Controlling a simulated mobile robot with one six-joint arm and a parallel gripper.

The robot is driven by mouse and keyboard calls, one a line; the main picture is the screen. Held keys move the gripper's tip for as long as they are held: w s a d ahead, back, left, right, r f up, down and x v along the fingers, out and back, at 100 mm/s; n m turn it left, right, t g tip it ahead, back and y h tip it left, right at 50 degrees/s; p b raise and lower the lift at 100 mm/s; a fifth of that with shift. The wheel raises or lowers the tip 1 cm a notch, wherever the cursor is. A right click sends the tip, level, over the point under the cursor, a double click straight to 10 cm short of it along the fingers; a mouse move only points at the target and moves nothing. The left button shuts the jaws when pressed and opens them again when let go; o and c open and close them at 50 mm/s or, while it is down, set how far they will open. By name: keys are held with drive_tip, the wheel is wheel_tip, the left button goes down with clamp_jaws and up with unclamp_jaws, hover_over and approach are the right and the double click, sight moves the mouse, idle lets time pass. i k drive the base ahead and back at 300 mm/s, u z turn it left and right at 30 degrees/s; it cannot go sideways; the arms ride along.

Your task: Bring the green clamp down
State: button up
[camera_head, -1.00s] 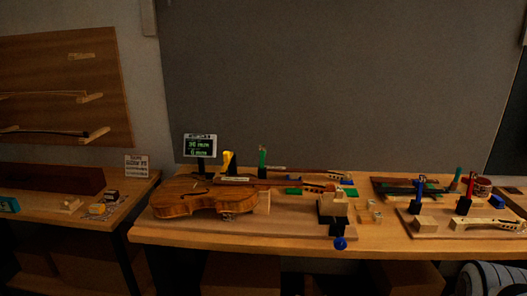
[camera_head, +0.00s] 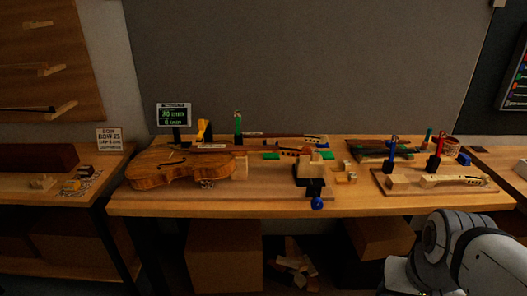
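A green clamp (camera_head: 238,126) stands upright at the back of the bench, behind the violin (camera_head: 180,168) and just right of a yellow clamp (camera_head: 204,131). Its lower end is partly hidden by the things in front of it. Pale grey links of my own arm show at the lower right, well apart from the clamp. My gripper is not in view.
A small display (camera_head: 174,115) stands left of the clamps. A blue-knobbed vise (camera_head: 314,186) is at the bench's front edge. The front right bench strip is clear.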

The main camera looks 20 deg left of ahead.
sight(237, 114)
drive_tip(key=u, duration=0.75)
drive_tip(key=i, duration=1.1)
drive_tip(key=z, duration=0.65)
